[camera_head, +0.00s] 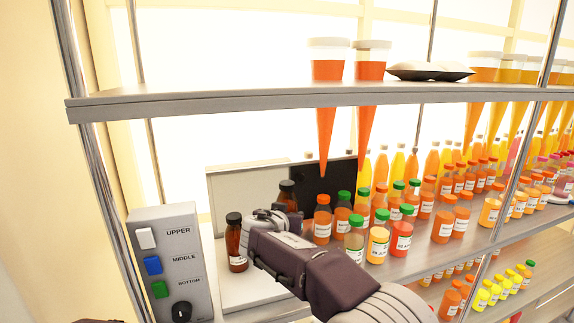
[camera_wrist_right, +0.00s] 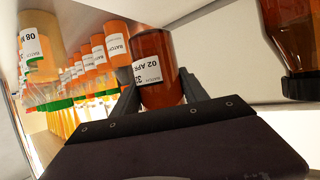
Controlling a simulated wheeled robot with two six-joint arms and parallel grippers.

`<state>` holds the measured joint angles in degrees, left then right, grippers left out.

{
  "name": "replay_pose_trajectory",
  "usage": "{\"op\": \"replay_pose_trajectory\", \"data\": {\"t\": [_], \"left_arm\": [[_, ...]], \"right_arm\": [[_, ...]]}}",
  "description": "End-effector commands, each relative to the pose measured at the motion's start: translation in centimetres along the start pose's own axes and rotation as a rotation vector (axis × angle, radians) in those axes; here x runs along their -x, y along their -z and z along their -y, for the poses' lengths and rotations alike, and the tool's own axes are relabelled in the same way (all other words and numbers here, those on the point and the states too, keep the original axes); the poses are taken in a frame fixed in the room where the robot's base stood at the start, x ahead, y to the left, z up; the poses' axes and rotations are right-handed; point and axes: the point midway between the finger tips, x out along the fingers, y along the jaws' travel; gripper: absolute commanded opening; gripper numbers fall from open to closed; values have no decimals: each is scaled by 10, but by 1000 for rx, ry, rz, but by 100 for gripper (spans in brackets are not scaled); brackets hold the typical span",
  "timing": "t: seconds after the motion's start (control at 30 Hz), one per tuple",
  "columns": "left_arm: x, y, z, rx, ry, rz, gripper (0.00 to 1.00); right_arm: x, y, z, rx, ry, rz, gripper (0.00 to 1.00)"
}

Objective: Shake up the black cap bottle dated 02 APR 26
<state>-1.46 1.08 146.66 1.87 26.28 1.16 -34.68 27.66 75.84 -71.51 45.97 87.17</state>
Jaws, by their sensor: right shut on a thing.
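My right gripper (camera_head: 270,218) reaches in from the lower right in the head view. It is shut on an amber bottle with a black cap (camera_head: 287,197). In the right wrist view the fingers (camera_wrist_right: 158,92) stand on either side of this bottle (camera_wrist_right: 158,58), whose label reads 02 APR, upside down; the rest of the date is cut off. The gripper hides its lower part in the head view, and I cannot tell whether it touches the surface below. A second black cap bottle (camera_head: 236,243) stands upright to the left, apart from the gripper. My left gripper is not in view.
A grey control box (camera_head: 165,225) with UPPER, MIDDLE and BOTTOM switches stands at the left. Many orange, green and yellow bottles crowd the right, including a green cap one (camera_head: 355,238) near my arm. An upper shelf (camera_head: 240,99) with cone tubes hangs above.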

Motion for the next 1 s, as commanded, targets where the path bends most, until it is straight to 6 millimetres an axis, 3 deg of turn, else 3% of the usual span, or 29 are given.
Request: {"op": "replay_pose_trajectory", "data": {"t": [0.03, 0.07, 0.13, 0.2, 0.23, 0.27, 0.33, 0.37, 0.43, 0.5, 0.53, 0.57, 0.63, 0.67, 0.73, 0.8, 1.0], "left_arm": [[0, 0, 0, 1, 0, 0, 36], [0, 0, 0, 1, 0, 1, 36], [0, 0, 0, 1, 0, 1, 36], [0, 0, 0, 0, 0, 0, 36], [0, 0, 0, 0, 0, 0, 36], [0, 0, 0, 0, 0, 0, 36], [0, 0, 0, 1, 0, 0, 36], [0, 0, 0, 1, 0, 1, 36], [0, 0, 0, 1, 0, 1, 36], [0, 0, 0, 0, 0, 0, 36], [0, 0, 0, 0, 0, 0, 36], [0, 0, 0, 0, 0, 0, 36], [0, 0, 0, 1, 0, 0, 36], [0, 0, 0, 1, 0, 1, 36], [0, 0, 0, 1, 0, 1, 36], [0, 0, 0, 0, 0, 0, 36], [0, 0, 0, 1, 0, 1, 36]], "right_arm": [[-23, 13, -51, -12, -30, -3, 0], [-31, 16, -64, -11, -26, -2, 0], [-27, 13, -52, -3, -6, -2, 0], [2, 0, 5, 3, 7, -3, 0], [6, -1, 9, -1, -1, -3, 0], [5, 0, 5, -3, -9, -2, 0], [-23, 13, -52, -12, -30, -3, 0], [-31, 16, -64, -11, -26, -2, 0], [-27, 13, -52, -3, -6, -2, 0], [2, 0, 5, 3, 7, -3, 0], [6, -1, 9, -1, -1, -3, 0], [5, 0, 5, -3, -9, -2, 0], [-23, 13, -51, -12, -30, -3, 0], [-31, 16, -64, -11, -26, -2, 0], [-27, 13, -52, -3, -6, -2, 0], [2, 0, 5, 3, 7, -3, 0], [3, 1, 2, -5, -12, -2, 0]]}}
